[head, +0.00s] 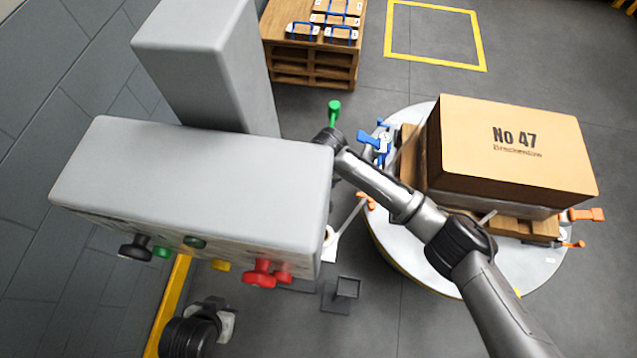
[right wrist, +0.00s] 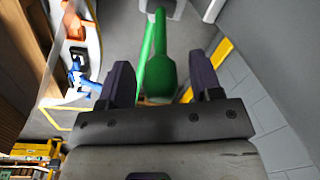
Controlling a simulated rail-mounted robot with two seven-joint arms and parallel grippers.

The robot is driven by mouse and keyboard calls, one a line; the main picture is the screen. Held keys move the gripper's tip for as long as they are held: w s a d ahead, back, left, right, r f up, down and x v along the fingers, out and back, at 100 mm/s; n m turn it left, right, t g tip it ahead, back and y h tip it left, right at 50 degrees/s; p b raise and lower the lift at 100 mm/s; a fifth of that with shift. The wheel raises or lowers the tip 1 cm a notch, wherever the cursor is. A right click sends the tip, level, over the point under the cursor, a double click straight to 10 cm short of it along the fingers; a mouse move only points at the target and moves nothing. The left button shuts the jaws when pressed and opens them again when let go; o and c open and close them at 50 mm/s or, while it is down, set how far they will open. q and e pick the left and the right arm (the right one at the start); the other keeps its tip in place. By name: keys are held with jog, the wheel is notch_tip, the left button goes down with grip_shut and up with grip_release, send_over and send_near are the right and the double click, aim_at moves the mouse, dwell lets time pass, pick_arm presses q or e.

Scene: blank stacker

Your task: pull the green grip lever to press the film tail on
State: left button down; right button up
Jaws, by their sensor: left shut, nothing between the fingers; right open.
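The green grip lever (head: 334,112) stands up just beyond the right end of the grey control housing in the head view. In the right wrist view its green grip (right wrist: 161,75) lies between the two dark fingers of my right gripper (right wrist: 161,62), which are open with gaps on both sides. In the head view my right arm reaches to the lever's base from the lower right; its fingers are mostly hidden. My left gripper (head: 226,324) is shut and empty at the bottom left, below the housing. A whitish strip, perhaps film (head: 350,216), runs toward the turntable.
The grey housing (head: 200,175) carries red knobs (head: 262,274) and other coloured knobs. A carton marked No 47 (head: 512,150) sits on a wooden pallet on the round turntable (head: 405,262), with blue (head: 375,143) and orange clamps (head: 585,215). A wooden stand (head: 310,62) is behind.

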jog(key=shift+f, duration=0.1)
grip_shut()
dwell(0.6)
